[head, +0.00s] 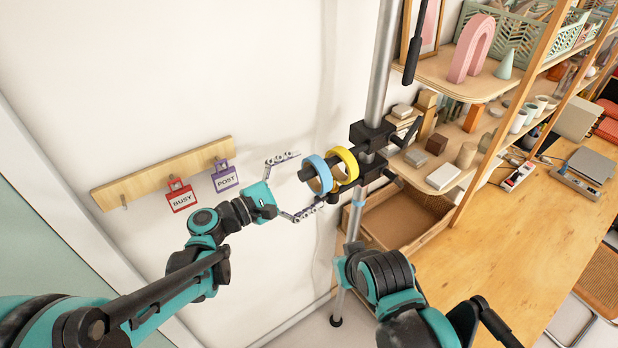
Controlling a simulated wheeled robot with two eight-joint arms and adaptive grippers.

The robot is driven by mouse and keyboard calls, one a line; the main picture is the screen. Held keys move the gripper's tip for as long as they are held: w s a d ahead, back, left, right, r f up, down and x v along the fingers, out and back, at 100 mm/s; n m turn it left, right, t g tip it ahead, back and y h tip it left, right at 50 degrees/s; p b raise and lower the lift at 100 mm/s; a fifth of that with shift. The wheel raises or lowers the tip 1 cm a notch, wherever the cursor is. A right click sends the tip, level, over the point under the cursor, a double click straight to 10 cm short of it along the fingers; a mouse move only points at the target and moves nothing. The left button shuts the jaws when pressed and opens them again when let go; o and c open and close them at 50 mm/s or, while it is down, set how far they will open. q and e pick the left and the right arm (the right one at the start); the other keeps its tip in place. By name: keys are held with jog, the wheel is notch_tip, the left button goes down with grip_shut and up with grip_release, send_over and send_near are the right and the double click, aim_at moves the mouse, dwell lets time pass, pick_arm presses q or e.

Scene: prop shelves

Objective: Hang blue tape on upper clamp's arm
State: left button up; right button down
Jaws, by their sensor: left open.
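The blue tape (313,187) is a light blue ring that sits around a short black clamp arm (304,175), near its free end. The yellow tape (350,160) is around the same arm, closer to the pole. Black clamps (371,134) are fixed on the grey pole; I cannot tell surely which clamp block this arm belongs to. My left gripper (308,178) is open, with one finger above and left of the blue tape and the other just below it. I cannot tell whether the fingers touch the tape. My right arm shows at lower right; its gripper is out of view.
A wooden rail (150,180) on the white wall holds a red BUSY tag (181,198) and a purple POST tag (226,179). Loaded shelves (440,80) and a wooden bench (520,260) stand right of the pole (381,60). A wooden tray (400,220) sits behind it.

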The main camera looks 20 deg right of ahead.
pick_arm(q)
jog(key=v, duration=1.1)
jog(key=shift+a, duration=0.2)
jog(key=s+a+f+m+y+b, duration=0.2)
jog(key=f+y+b, duration=0.1)
jog(key=f+b, duration=0.3)
jog(key=s+a+f+m+y+b, duration=0.2)
jog(key=a+f+y+b, duration=0.1)
jog(key=f, duration=0.6)
jog(key=s+a+f+m+y+b, duration=0.2)
jog(key=s+f+y+b, duration=0.1)
jog(key=f+b, duration=0.3)
jog(key=s+a+f+m+y+b, duration=0.3)
jog(key=a+f+y+b, duration=0.1)
jog(key=a+f, duration=0.2)
jog(key=s+a+f+m+t+y+b, duration=0.1)
jog(key=s+a+f+m+y+b, duration=0.2)
jog(key=a+f, duration=0.3)
jog(key=shift+a+f+m+y+b, duration=0.4)
jog(key=shift+a+m+y+b, duration=0.15)
jog(key=shift+a, duration=0.65)
